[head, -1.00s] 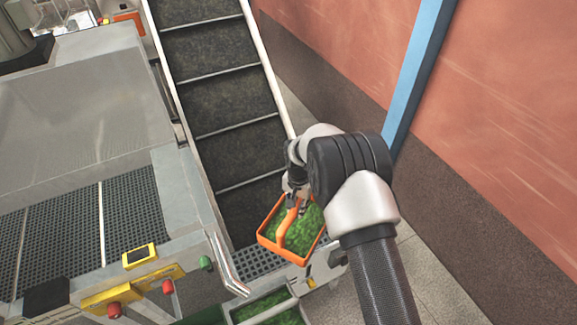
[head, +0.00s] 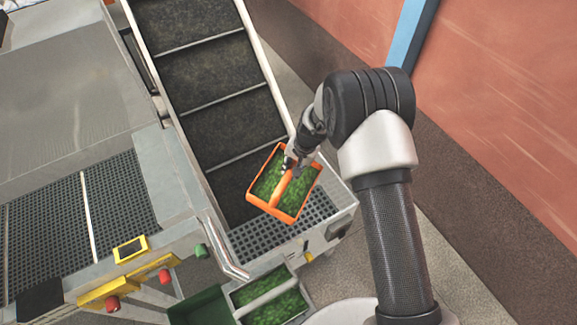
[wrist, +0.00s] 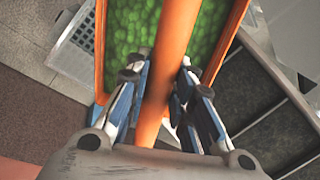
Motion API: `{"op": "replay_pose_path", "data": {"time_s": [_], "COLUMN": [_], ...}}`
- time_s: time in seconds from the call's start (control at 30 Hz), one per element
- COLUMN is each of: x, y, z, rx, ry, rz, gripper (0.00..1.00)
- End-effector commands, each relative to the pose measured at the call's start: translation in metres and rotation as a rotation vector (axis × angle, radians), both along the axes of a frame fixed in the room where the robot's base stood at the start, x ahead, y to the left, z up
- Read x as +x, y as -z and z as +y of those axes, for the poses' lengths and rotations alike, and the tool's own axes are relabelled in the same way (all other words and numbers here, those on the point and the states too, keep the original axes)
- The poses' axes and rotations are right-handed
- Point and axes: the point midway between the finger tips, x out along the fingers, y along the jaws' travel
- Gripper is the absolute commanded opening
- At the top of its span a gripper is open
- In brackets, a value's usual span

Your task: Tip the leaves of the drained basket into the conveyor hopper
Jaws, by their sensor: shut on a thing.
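An orange basket (head: 275,208) full of green leaves (head: 299,190) hangs from my gripper (head: 291,168) in the head view. My gripper is shut on the basket's orange centre handle, which also shows in the wrist view (wrist: 174,55) between the blue-and-black fingers (wrist: 160,88). The basket looks roughly level, with leaves on both sides of the handle. It is above the conveyor hopper (head: 335,222), a metal box with a dark grid at the foot of the inclined belt (head: 235,125). The basket hides part of the hopper and the belt's lower end.
A grey basket (head: 308,291) with green leaves and a dark green bin (head: 200,307) stand below the hopper. A metal machine (head: 120,195) with a perforated deck and buttons is at left. A red wall (head: 500,100) and blue post (head: 411,40) rise at right.

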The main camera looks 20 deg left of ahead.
Motion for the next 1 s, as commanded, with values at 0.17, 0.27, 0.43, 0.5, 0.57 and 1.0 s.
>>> {"op": "replay_pose_path", "data": {"time_s": [0.17, 0.27, 0.43, 0.5, 0.57, 1.0], "x": [0.0, 0.0, -0.001, -0.001, -0.001, -0.002], "y": [0.007, 0.007, 0.008, 0.008, 0.009, 0.011], "z": [-0.003, -0.005, -0.009, -0.01, -0.012, -0.021], "rx": [0.033, 0.05, 0.081, 0.094, 0.104, 0.181], "ry": [0.0, 0.0, 0.001, 0.001, 0.0, 0.0], "rz": [-0.004, -0.007, -0.013, -0.016, -0.018, -0.027], "gripper": [0.0, 0.0, 0.0, 0.0, 0.0, 0.0]}}
